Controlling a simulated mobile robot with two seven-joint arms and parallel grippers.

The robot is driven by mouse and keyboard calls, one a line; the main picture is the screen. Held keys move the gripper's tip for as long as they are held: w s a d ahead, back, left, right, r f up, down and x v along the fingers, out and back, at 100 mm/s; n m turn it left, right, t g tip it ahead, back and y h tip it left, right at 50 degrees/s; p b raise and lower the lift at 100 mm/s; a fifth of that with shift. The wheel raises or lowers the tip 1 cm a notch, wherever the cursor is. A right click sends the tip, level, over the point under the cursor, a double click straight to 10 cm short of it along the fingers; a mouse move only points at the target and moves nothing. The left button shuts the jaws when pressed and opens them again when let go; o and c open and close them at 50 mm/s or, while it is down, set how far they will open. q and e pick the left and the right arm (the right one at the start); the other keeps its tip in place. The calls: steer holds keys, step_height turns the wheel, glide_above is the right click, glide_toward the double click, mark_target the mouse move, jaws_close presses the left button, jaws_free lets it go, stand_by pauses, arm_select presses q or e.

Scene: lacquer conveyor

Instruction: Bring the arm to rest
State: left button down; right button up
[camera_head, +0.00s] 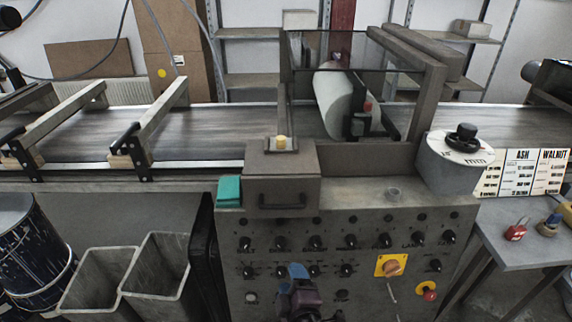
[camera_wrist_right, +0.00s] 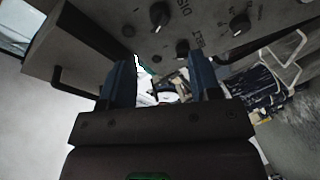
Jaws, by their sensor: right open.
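My right gripper (camera_head: 298,275) is at the bottom middle of the head view, in front of the grey control panel (camera_head: 330,240) with its rows of black knobs. In the right wrist view my right gripper (camera_wrist_right: 163,80) shows two blue fingers standing apart, with nothing between them. The control panel (camera_wrist_right: 205,20) with its knobs also shows beyond the fingers there. I cannot tell how far the fingertips are from the panel. My left gripper is not in view.
A box with a handle (camera_head: 282,180) and a teal block (camera_head: 229,191) sit on the panel's top. A yellow-backed knob (camera_head: 389,266) and a red button (camera_head: 429,291) are at its right. Grey bins (camera_head: 98,283) and a drum (camera_head: 30,250) stand left; a table (camera_head: 505,235) stands right.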

steer(key=s+d+f+m+g, duration=0.1)
steer(key=s+d+m, duration=0.2)
steer(key=d+m, duration=0.35)
steer(key=s+d+f+m+g, duration=0.1)
steer(key=s+d+m+g, duration=0.15)
steer(key=d+m, duration=0.4)
steer(key=s+d+f+m+h, duration=0.1)
steer(key=s+d+f, duration=0.1)
steer(key=s+d, duration=0.4)
steer(key=s+d+f+g+h, duration=0.1)
steer(key=s+d+f+h, duration=0.1)
steer(key=s+d, duration=0.4)
steer(key=shift+s+f+m, duration=0.4)
steer(key=shift+s+f, duration=0.35)
steer(key=shift+a+g, duration=0.1)
steer(key=shift+g, duration=0.15)
